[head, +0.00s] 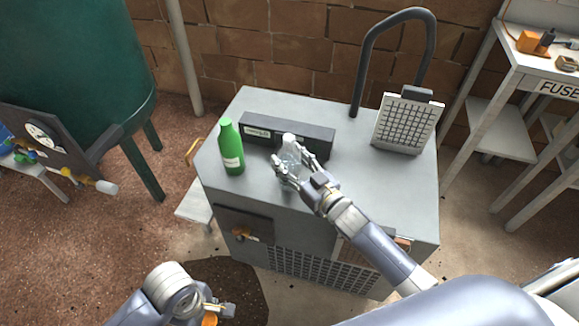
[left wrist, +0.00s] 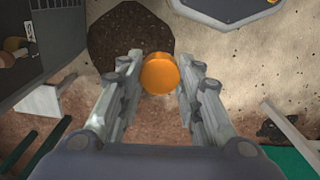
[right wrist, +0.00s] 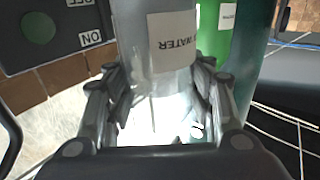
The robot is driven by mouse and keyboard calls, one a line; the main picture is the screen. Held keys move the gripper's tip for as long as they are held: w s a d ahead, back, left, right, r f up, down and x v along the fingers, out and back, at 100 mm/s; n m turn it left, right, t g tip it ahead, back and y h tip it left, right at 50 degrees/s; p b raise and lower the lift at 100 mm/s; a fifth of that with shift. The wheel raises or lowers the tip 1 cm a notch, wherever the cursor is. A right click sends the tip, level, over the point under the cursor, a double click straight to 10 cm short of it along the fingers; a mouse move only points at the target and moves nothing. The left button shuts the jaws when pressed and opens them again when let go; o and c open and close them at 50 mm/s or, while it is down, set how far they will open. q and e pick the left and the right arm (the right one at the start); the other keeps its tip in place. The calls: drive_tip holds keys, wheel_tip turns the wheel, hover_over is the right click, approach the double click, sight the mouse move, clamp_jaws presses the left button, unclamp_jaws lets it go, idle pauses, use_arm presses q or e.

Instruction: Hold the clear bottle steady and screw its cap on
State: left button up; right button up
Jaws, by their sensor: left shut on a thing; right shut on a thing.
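The clear bottle (head: 289,148) is upright over the grey cabinet top; I cannot tell whether its base touches. My right gripper (head: 289,174) is shut around its body. The right wrist view shows the bottle (right wrist: 165,45) between the fingers (right wrist: 160,105), with a label reading WATER. Its neck is free of the fingers. My left gripper (head: 218,310) is low at the bottom edge of the head view, in front of the cabinet and well away from the bottle. It is shut on the orange cap (left wrist: 160,74), which sits between the fingertips.
A green bottle (head: 230,152) stands left of the clear one on the cabinet (head: 370,180). A long dark box (head: 310,133) lies close behind. A gridded panel (head: 404,125) and a bent dark pipe (head: 431,40) are at the right. The cabinet's front right top is clear.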

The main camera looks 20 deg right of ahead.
sight(290, 145)
use_arm(q)
drive_tip(key=shift+r+p, duration=0.55)
drive_tip(key=shift+p, duration=0.05)
use_arm(e)
wheel_tip(290, 145, up, 10)
drive_tip(key=shift+r, duration=0.1)
drive_tip(key=o, duration=0.5)
drive_tip(key=c, duration=1)
drive_tip(key=shift+o, duration=0.2)
